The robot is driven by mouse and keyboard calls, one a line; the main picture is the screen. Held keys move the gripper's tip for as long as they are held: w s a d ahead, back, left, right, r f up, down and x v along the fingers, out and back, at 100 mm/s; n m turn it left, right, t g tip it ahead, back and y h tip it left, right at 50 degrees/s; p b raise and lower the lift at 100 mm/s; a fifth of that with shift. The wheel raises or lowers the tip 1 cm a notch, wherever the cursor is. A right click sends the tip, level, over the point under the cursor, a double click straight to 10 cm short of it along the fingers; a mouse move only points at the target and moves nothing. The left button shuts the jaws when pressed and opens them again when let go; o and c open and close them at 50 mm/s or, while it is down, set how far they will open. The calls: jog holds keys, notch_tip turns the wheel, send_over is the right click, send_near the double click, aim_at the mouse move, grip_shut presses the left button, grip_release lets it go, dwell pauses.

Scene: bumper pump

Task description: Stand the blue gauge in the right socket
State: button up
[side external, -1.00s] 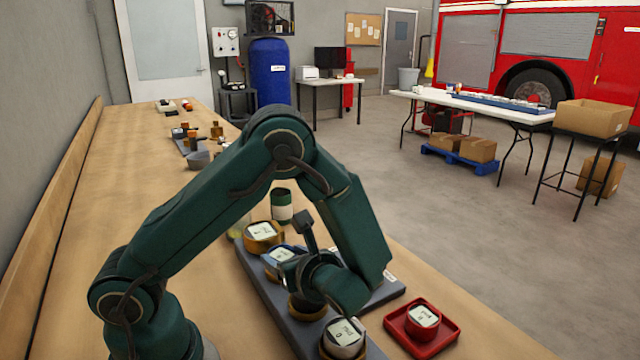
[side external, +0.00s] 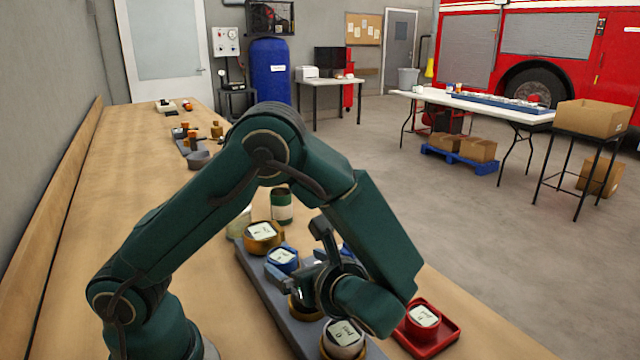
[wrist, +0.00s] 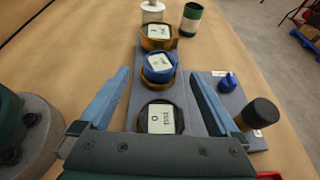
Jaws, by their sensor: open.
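The blue gauge (side external: 283,260) stands on the grey base (side external: 262,290), between a yellow gauge (side external: 263,235) and my gripper (side external: 308,264). In the wrist view the blue gauge (wrist: 158,67) appears upright, face up, with a brass ring (wrist: 166,86) showing at its near edge. My gripper (wrist: 158,78) is open, its two blue-grey fingers spread on either side of the gauge row, holding nothing. A silver-and-black gauge (side external: 343,336) stands nearest, also visible in the wrist view (wrist: 161,117).
A red tray (side external: 443,333) holds a red gauge (side external: 423,318) at the right. A green-and-white cylinder (side external: 282,206) stands beyond the yellow gauge. A blue knob (wrist: 228,82) and a black cylinder (wrist: 261,112) are right of my gripper.

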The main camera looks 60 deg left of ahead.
jog(key=v, duration=0.6)
jog(key=shift+s+a+r+n, duration=0.1)
jog(key=shift+s+r+n, duration=0.1)
jog(key=shift+n, duration=0.1)
jog(key=s+d+r+n+t+h, duration=0.3)
jog(key=s+n+h, duration=0.3)
jog(key=n+h, duration=0.7)
jog(key=r+n+t, duration=0.1)
jog(key=n, duration=0.4)
jog(key=shift+r+t, duration=0.25)
jog(key=shift+t, duration=0.15)
